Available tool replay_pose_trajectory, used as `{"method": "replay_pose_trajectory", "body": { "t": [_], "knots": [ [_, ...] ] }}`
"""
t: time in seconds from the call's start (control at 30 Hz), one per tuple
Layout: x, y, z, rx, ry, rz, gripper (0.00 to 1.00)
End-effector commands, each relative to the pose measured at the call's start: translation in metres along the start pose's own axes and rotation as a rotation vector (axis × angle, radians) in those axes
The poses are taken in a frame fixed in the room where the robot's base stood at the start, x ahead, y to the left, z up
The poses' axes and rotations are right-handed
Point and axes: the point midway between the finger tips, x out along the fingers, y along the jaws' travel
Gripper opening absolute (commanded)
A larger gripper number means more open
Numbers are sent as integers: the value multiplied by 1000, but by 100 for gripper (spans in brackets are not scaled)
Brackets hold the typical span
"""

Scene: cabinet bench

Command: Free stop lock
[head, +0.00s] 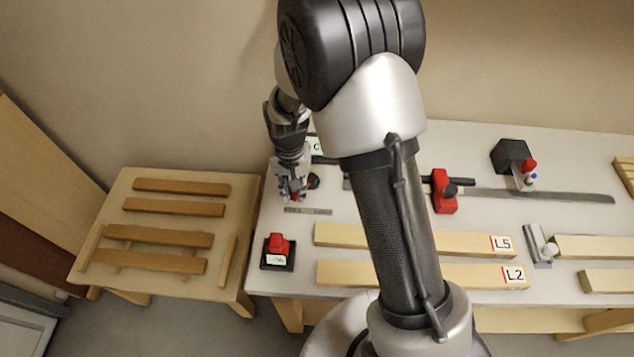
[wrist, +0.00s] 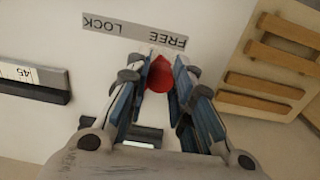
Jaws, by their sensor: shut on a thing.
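The stop lock's red knob (wrist: 160,76) shows in the wrist view between my fingers. My gripper (wrist: 161,62) is shut on it. A grey label strip (wrist: 135,32) with the words LOCK and FREE lies just beyond the fingertips. The knob is nearer the FREE end of the strip than the LOCK end. In the head view my gripper (head: 292,194) is low over the left end of the bench, and the label strip (head: 308,211) shows beside it. The base of the lock is hidden by my fingers.
A red block (head: 444,192) sits on a long metal rail (head: 545,195). A red button on a black base (head: 278,251) stands at the front left. Boards marked L5 (head: 400,238) and L2 (head: 420,273) lie in front. A slatted wooden rack (head: 115,190) stands left.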

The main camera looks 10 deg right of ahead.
Motion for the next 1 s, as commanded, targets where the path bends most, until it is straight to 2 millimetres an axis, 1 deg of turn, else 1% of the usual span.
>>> {"method": "replay_pose_trajectory", "body": {
  "t": [0.33,0.97,1.0],
  "knots": [
    [0,0,-1,0,0,0,15],
    [0,-6,-4,0,1,0,15],
    [0,-6,-4,0,1,0,24]
  ]
}}
